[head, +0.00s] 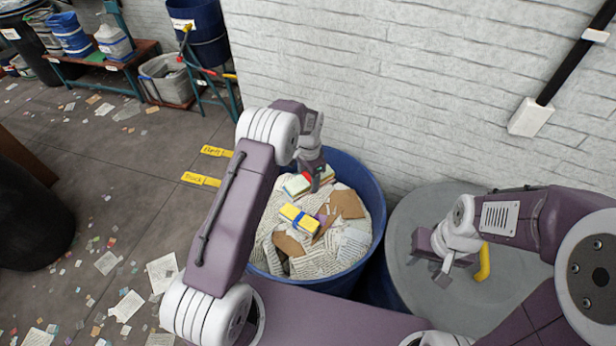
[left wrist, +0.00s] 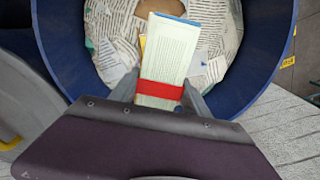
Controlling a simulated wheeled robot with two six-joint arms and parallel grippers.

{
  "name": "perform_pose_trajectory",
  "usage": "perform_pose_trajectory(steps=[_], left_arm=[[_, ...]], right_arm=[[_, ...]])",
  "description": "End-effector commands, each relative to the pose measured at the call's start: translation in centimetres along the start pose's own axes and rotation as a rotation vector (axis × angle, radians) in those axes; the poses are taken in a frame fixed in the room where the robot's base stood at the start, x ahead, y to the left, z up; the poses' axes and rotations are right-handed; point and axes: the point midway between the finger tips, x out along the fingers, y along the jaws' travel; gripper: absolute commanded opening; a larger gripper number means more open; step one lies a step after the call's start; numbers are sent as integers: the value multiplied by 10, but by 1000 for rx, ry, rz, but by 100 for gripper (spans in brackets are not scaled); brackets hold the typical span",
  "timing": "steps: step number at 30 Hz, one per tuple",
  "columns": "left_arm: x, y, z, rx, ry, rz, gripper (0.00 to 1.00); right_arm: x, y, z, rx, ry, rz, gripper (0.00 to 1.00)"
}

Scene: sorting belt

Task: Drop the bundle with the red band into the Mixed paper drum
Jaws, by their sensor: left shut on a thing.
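The bundle with the red band (left wrist: 166,62) is a pale, printed paper stack with a blue edge. My left gripper (head: 318,180) is shut on it near the band, which crosses its lower part in the left wrist view. In the head view the bundle (head: 296,186) is partly hidden by the gripper. Both are over the open mouth of a blue drum (head: 376,200) full of paper. No label shows on this drum, so I cannot tell if it is the Mixed paper drum. My right gripper (head: 440,268) hangs over a grey round lid, its finger gap unclear.
A yellow bundle with a blue band (head: 299,218) lies on the paper in the drum. The grey lid (head: 420,208) with a yellow handle (head: 483,262) stands to the right. A white brick wall (head: 400,90) is close behind. Yellow floor labels (head: 201,180) lie left.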

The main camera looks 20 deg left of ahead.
Motion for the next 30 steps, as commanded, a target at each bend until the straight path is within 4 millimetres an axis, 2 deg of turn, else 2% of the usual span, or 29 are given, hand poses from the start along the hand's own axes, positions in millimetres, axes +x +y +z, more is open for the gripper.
perform_pose_trajectory(steps=[1, 9, 12, 19, 20, 21, 22, 30], left_arm=[[10, 0, 0, 0, 0, 0, 2], [47, 0, 0, -1, 0, 0, 2], [53, 0, 0, -1, 1, 0, 2], [52, 0, 0, -1, 1, -1, 2], [52, 0, 0, -1, 1, -1, 63], [52, 0, 0, -1, 1, -1, 74], [52, 0, 0, -1, 1, -1, 80], [52, 0, 0, -1, 0, 0, 80]], right_arm=[[8, 0, 1, 0, 0, 0, 36], [34, 1, 4, 0, 0, 0, 36], [37, 1, 4, 0, 0, 0, 36], [36, 1, 4, 0, 0, 0, 36], [36, 1, 4, 0, 0, 0, 36], [36, 1, 4, 0, 0, 0, 36], [36, 1, 4, 0, 0, 0, 36], [36, 1, 4, 0, 0, 0, 36]])
